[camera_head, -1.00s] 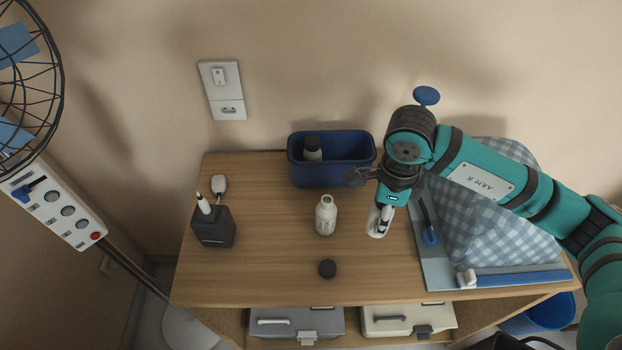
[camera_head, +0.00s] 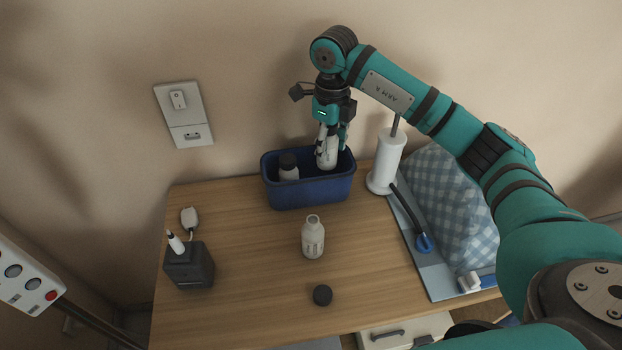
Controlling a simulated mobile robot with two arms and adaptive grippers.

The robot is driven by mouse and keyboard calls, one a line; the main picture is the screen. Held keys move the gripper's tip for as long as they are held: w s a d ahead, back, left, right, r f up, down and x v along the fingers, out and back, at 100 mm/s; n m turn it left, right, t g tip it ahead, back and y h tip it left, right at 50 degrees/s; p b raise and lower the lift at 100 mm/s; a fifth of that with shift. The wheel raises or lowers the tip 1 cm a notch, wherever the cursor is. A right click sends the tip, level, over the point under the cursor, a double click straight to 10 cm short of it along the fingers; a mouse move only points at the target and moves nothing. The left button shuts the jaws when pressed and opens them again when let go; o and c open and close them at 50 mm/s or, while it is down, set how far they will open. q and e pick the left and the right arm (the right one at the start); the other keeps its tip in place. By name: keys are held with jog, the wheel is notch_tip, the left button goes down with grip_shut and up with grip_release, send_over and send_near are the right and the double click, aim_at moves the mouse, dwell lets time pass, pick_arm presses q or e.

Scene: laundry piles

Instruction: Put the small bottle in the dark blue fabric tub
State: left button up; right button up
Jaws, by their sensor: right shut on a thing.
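The dark blue fabric tub (camera_head: 312,194) stands at the back of the wooden table. My right gripper (camera_head: 328,138) points down over its right half and is shut on a small white bottle (camera_head: 327,158). The bottle's lower part is inside the tub opening; I cannot tell whether it touches the bottom. A white bottle with a dark cap (camera_head: 288,168) is in the tub's left half. My left gripper is not in view.
A black round cap (camera_head: 322,295) lies near the table's front. A dark box (camera_head: 189,264) with a white-tipped item is at left. A white roll on a stand (camera_head: 387,162) is close right of the tub, beside a checked blue cloth (camera_head: 445,200). The table's middle left is clear.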

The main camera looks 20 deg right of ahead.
aim_at(331, 130)
notch_tip(331, 130, down, 4)
jog(key=shift+s+f, duration=0.1)
jog(key=shift+f, duration=0.15)
notch_tip(331, 130, down, 4)
jog(key=shift+r+p, duration=0.25)
jog(key=shift+p, duration=0.2)
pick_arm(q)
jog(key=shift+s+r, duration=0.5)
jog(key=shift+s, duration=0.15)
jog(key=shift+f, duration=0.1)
pick_arm(e)
jog(key=shift+f, duration=0.1)
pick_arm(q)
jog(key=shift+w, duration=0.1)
pick_arm(e)
jog(key=o, duration=0.9)
jog(key=shift+o, duration=0.2)
notch_tip(331, 130, up, 12)
jog(key=shift+r+b, duration=0.15)
jog(key=shift+b, duration=0.7)
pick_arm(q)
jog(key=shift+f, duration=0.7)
